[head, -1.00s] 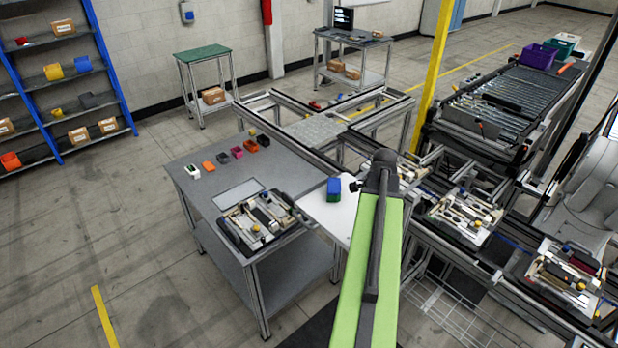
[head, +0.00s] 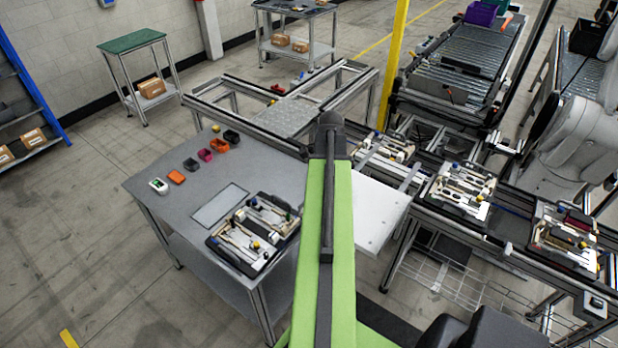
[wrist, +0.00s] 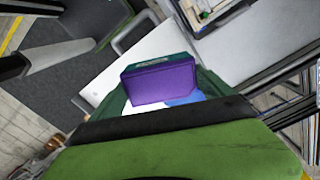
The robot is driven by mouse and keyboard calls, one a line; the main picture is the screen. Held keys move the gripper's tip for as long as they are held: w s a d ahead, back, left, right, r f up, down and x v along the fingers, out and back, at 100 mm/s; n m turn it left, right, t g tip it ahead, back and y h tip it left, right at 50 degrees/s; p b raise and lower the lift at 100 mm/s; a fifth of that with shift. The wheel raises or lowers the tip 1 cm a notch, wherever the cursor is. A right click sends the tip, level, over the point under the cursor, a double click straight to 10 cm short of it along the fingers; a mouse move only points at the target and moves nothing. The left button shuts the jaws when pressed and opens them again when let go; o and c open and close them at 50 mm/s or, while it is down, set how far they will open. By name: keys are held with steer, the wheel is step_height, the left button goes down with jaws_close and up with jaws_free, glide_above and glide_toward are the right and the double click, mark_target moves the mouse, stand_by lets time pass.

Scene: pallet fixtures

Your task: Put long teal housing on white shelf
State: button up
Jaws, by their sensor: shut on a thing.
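My gripper (wrist: 160,88) is shut on a box-shaped housing (wrist: 160,83) in the wrist view. The housing shows a purple face towards the camera and a teal edge with a small pale label. I take it for the long teal housing; its length is not visible. Behind it lies the white shelf (wrist: 108,76), also in the head view (head: 378,212) to the right of my arm. Whether the housing touches the shelf cannot be told. A blue patch (wrist: 186,99) shows just below the housing. In the head view my arm hides the gripper and the housing.
A grey table (head: 150,205) left of the shelf holds a tray of parts (head: 212,243) and several small coloured bins. Conveyor rails with part-filled pallets (head: 458,192) run to the right. A yellow post (head: 392,65) stands behind. Open floor lies at left.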

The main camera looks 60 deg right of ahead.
steer(key=shift+w, duration=0.15)
steer(key=shift+w+f, duration=0.1)
steer(key=shift+f+b, duration=0.25)
steer(key=shift+b, duration=0.15)
step_height(320, 180, down, 6)
steer(key=b, duration=0.6)
steer(key=shift+f+b, duration=0.65)
steer(key=o, duration=1.4)
steer(key=shift+a, duration=0.1)
steer(key=shift+c, duration=0.2)
